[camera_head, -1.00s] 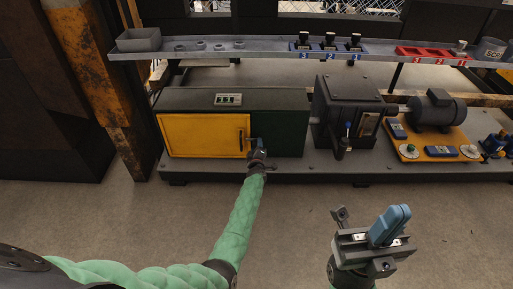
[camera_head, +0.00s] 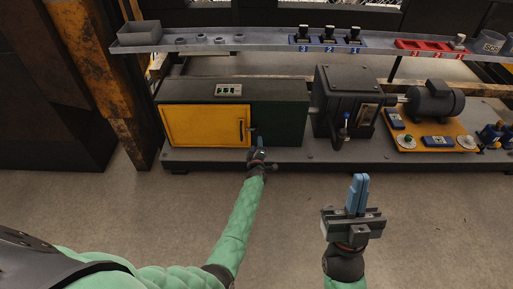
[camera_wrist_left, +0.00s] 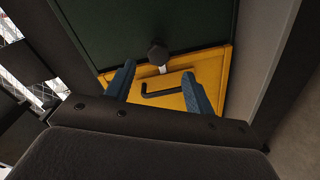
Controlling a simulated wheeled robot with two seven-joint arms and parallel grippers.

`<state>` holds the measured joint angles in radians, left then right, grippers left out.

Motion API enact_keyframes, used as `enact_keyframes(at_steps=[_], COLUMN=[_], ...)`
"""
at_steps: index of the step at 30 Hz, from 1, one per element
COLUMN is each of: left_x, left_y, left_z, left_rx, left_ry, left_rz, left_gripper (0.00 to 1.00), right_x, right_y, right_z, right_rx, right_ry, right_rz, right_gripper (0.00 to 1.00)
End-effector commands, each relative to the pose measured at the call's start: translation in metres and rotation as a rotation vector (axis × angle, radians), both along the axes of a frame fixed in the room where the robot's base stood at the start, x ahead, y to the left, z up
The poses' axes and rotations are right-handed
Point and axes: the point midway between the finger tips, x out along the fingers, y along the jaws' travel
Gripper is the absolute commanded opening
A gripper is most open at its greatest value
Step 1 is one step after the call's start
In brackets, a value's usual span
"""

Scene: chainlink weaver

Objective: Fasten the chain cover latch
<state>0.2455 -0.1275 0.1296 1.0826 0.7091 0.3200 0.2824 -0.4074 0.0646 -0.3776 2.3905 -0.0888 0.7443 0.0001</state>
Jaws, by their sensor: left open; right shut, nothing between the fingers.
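The yellow chain cover (camera_head: 203,126) stands flush in the front of the dark green housing, with a black bar handle (camera_head: 241,132) near its right edge. In the left wrist view, a dark latch knob (camera_wrist_left: 158,53) sits on the green face beside the yellow cover (camera_wrist_left: 215,75). A short pale tab (camera_wrist_left: 163,70) reaches from the knob to the cover's edge. The black handle (camera_wrist_left: 168,91) lies between my finger outlines. My left gripper (camera_head: 259,142) is open and empty, just in front of the latch. My right gripper (camera_head: 358,192) is shut and empty, fingers upright.
A grey gearbox (camera_head: 345,100) and a motor (camera_head: 435,103) on a yellow plate stand right of the housing. A shelf (camera_head: 270,47) with parts runs above. The floor (camera_head: 300,220) in front is clear.

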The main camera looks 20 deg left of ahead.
Motion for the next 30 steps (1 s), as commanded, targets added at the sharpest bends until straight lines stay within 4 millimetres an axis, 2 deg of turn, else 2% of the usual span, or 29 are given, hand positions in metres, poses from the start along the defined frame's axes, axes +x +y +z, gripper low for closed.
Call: enact_keyframes(at_steps=[6,15,30], left_x=[-0.007,-0.014,-0.015], left_y=[-0.002,-0.004,-0.005], left_z=[0.002,0.002,0.001], left_rx=[0.000,0.000,0.000], left_ry=[-0.001,0.000,-0.001], left_rz=[0.000,0.000,0.000], left_gripper=[0.54,0.54,0.54], right_x=[0.025,0.045,0.048], right_y=[0.009,0.016,0.017], right_z=[-0.032,-0.064,-0.070], right_rx=[-0.037,-0.070,-0.075], right_ry=[0.148,0.277,0.298], right_rz=[0.007,0.014,0.016], right_gripper=[0.00,0.00,0.00])
